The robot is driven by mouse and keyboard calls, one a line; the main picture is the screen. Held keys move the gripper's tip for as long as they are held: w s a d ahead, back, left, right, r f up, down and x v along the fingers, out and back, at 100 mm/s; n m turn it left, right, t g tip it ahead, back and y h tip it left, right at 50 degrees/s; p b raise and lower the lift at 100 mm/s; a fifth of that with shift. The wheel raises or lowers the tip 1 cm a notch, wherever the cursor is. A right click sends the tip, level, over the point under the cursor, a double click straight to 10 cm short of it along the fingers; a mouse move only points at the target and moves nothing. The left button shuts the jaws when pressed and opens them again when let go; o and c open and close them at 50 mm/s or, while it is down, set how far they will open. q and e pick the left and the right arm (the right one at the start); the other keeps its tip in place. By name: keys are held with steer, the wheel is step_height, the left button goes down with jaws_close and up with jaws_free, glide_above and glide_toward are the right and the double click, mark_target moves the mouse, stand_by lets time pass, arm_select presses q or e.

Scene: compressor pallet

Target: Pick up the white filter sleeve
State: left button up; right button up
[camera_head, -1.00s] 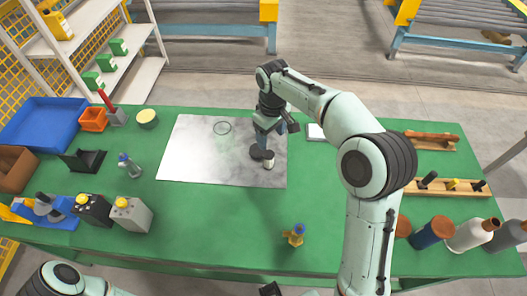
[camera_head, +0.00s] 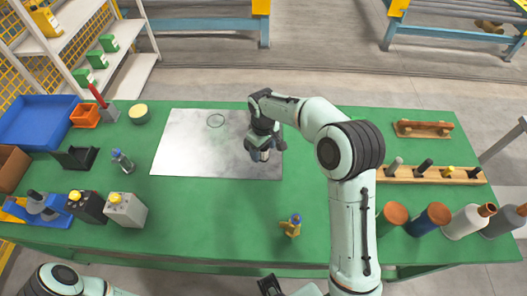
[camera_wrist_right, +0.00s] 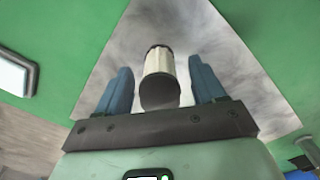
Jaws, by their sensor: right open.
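The white filter sleeve (camera_wrist_right: 160,62) is a pale ribbed cylinder with a dark end. It stands on the grey metal sheet (camera_head: 200,160), and in the head view only its lower part (camera_head: 264,155) shows below my gripper. My right gripper (camera_head: 262,147) is open above the sheet. In the wrist view its two blue fingers (camera_wrist_right: 160,82) stand either side of the sleeve, with a visible gap on each side.
A small yellow-and-blue fitting (camera_head: 291,226) stands on the green table in front. A wooden peg rack (camera_head: 410,175) and several bottle-like parts (camera_head: 466,222) are at the right. Grey and black boxes (camera_head: 126,210), a blue tray (camera_head: 38,122) and an orange bin (camera_head: 85,115) are at the left.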

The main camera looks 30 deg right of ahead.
steer(key=c, duration=1.1)
steer(key=shift+r, duration=0.1)
steer(key=shift+c, duration=0.2)
